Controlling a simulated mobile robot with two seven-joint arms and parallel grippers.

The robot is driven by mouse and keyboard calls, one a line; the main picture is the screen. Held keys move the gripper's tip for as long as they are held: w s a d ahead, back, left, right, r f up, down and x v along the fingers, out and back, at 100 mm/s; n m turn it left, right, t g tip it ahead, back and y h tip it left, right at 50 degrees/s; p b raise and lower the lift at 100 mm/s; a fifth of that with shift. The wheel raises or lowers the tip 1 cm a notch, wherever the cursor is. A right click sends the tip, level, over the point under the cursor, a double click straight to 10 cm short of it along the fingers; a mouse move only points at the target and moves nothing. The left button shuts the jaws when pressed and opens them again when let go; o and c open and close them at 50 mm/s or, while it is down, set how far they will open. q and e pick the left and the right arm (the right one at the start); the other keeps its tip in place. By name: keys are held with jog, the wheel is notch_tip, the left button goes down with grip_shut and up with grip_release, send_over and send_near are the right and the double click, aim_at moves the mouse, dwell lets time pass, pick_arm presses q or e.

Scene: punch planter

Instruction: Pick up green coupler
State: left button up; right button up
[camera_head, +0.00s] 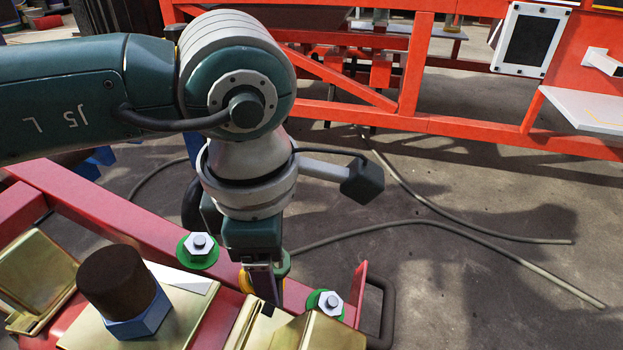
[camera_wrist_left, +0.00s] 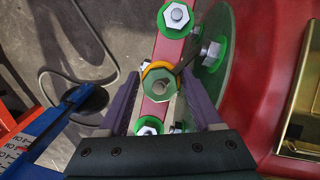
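A dull green coupler (camera_wrist_left: 159,86) with a hexagonal centre stands on the red frame, with a yellow ring (camera_wrist_left: 157,66) beside it. In the head view the coupler (camera_head: 284,264) shows only in part behind my left gripper (camera_head: 264,292), which points down over the red frame. In the wrist view my left gripper (camera_wrist_left: 161,75) has its fingers apart, one on each side of the coupler. A small gap seems to show on both sides; contact is not clear. My right gripper is not in view.
Bright green washers with hex nuts (camera_head: 198,247) (camera_head: 326,302) sit close by on the red frame (camera_head: 90,205). A brown cylinder on a blue hex base (camera_head: 125,290) and brass plates (camera_head: 35,270) are at left. An orange-red rack (camera_head: 410,70) stands behind; hoses cross the floor.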

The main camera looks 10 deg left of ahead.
pick_arm(q)
grip_shut()
dwell(0.3)
jog(key=shift+r, duration=0.1)
notch_tip(320, 180, up, 20)
jog(key=p, duration=1.1)
notch_tip(320, 180, up, 4)
jog(key=r+p, duration=0.1)
jog(key=p, duration=0.2)
send_over(287, 265)
jog(key=shift+f, duration=0.25)
